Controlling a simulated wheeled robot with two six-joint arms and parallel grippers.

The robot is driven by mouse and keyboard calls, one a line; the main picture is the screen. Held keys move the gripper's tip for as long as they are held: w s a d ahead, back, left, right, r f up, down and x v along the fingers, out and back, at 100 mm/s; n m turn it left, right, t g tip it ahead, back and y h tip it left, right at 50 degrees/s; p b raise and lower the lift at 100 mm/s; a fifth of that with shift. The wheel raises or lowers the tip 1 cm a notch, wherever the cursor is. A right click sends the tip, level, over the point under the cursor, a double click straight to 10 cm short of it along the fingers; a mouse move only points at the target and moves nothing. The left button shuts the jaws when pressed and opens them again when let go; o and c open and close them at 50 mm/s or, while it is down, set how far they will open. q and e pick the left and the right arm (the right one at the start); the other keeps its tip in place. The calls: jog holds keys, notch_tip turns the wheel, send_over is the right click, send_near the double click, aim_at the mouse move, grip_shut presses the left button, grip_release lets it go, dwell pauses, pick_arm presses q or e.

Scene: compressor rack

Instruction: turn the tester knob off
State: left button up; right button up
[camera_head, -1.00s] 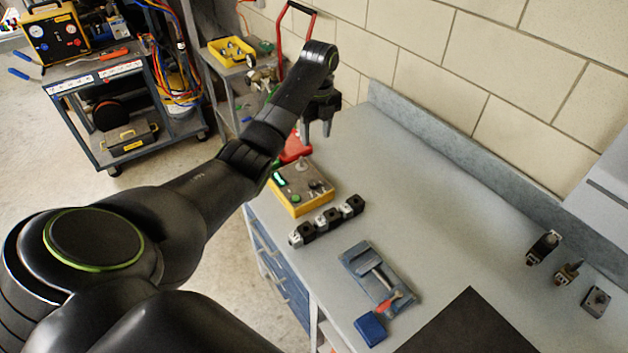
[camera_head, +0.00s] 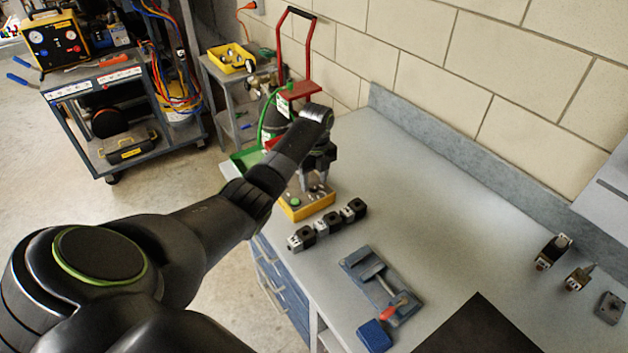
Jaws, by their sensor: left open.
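The tester (camera_head: 295,212) is a box with a yellow body and a grey top panel, at the left end of the workbench. My left arm comes in from the left and covers much of its top. My left gripper (camera_head: 318,178) is open and points down just above the tester's far right part. A green button shows on the panel. The knob is hard to make out behind and under the gripper fingers, and I cannot tell whether they touch it. My right gripper is not in view.
Several black and silver blocks (camera_head: 327,223) stand in a row in front of the tester. A blue fixture with a red-handled tool (camera_head: 378,281) lies nearer. A red hand truck (camera_head: 301,88) stands behind the bench end. The bench middle (camera_head: 420,190) is clear.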

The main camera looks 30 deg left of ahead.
pick_arm(q)
jog(key=shift+f, duration=0.65)
jog(key=c, duration=1)
